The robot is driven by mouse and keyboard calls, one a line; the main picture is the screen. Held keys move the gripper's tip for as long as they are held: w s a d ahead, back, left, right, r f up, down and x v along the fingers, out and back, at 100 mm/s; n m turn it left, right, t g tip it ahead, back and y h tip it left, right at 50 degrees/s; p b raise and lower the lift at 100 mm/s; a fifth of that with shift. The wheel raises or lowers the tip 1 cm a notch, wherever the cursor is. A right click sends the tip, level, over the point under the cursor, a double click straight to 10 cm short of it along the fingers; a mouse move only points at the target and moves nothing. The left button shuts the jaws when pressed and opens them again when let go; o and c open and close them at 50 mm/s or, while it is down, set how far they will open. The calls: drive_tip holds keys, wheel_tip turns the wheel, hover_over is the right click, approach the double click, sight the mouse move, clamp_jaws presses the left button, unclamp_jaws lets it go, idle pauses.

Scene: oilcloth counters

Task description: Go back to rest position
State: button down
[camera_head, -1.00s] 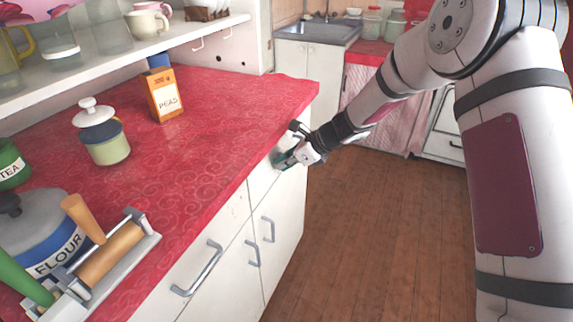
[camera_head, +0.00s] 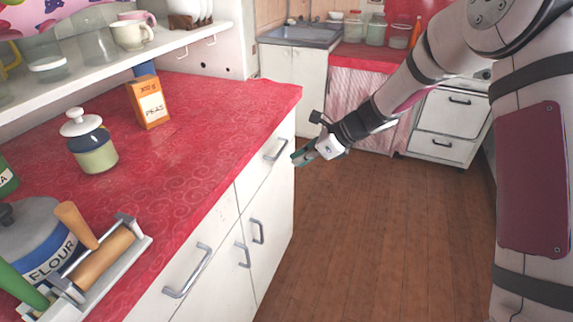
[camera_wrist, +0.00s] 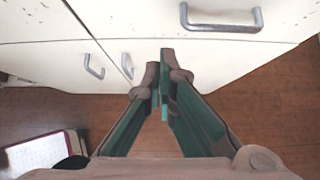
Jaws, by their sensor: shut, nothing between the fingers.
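My gripper (camera_head: 303,155) is shut and empty in the head view. It is in front of the white cabinet, just right of the upper far drawer handle (camera_head: 275,149) and apart from it. In the wrist view, the gripper's green fingers (camera_wrist: 163,85) meet at their tips. A grey drawer handle (camera_wrist: 221,22) shows beyond them at the top. The white drawer front (camera_head: 268,160) looks flush with the cabinet.
The red counter (camera_head: 190,150) holds an orange peas box (camera_head: 149,102), a lidded jar (camera_head: 96,158), a flour canister (camera_head: 45,245) and a rolling pin in a holder (camera_head: 105,258). The wooden floor (camera_head: 390,230) to the right is clear. A sink (camera_head: 300,35) and white drawers (camera_head: 445,125) stand behind.

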drive_tip(key=s+d+r+n+h+p, duration=0.2)
drive_tip(key=s+d+r+n, duration=0.3)
drive_tip(key=s+r, duration=0.5)
drive_tip(key=s+d+r+n+h+p, duration=0.1)
drive_tip(key=s+d+r+n+p, duration=0.2)
drive_tip(key=s+r+n, duration=0.5)
drive_tip(key=s+d+r+n+h+p, duration=0.2)
drive_tip(key=s+d+r+n, duration=0.2)
drive_tip(key=s, duration=0.8)
drive_tip(key=s+d+r+n+t+h+p, duration=0.1)
drive_tip(key=s+d+r+n+h+p, duration=0.1)
drive_tip(key=s+d, duration=0.6)
drive_tip(key=s+r+n+h, duration=0.1)
drive_tip(key=s+r+n, duration=0.1)
drive_tip(key=s+r, duration=0.1)
drive_tip(key=shift+s+n+h, duration=0.3)
drive_tip(key=shift+s, duration=0.3)
